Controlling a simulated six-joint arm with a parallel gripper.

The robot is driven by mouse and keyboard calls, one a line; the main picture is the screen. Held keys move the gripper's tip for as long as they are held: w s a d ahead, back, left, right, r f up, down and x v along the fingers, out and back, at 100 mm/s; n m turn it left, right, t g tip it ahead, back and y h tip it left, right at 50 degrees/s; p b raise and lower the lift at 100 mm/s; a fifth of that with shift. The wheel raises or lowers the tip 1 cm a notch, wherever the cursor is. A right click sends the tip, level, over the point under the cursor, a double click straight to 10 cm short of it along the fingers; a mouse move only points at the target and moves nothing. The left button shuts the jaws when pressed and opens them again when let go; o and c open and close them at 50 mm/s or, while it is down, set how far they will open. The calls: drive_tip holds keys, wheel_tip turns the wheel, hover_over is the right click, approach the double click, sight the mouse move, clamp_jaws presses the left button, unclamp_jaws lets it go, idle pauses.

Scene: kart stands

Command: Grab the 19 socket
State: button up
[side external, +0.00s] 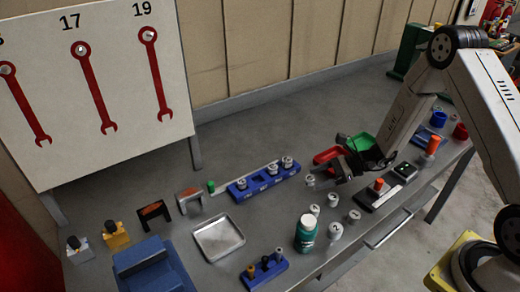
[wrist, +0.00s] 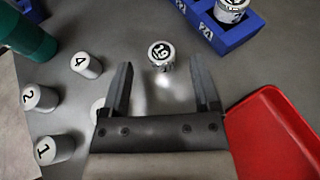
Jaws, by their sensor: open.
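The 19 socket (wrist: 161,52) is a small silver cylinder with a black-ringed "19" on its top. In the wrist view it stands on the grey table, just beyond and between my fingertips. In the side view a small silver socket (side external: 310,181) is beside my fingertips and appears to be the same one, though its number is unreadable there. My gripper (wrist: 161,72) is open and nothing is held between its fingers. In the side view my gripper (side external: 326,172) is low over the table, and its fingers are partly dark and hard to separate.
A blue socket rail (side external: 241,194) with several sockets lies beyond the gripper. A red tray (wrist: 275,130) is close on the right in the wrist view. Loose sockets marked 4 (wrist: 87,65), 2 (wrist: 40,98) and 1 (wrist: 54,149) stand left. A green bottle (side external: 306,234) stands nearby.

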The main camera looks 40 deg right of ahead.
sight(303, 189)
drive_tip(key=shift+x, duration=2.55)
drive_tip(key=shift+c, duration=0.2)
drive_tip(key=shift+d, duration=0.1)
clamp_jaws()
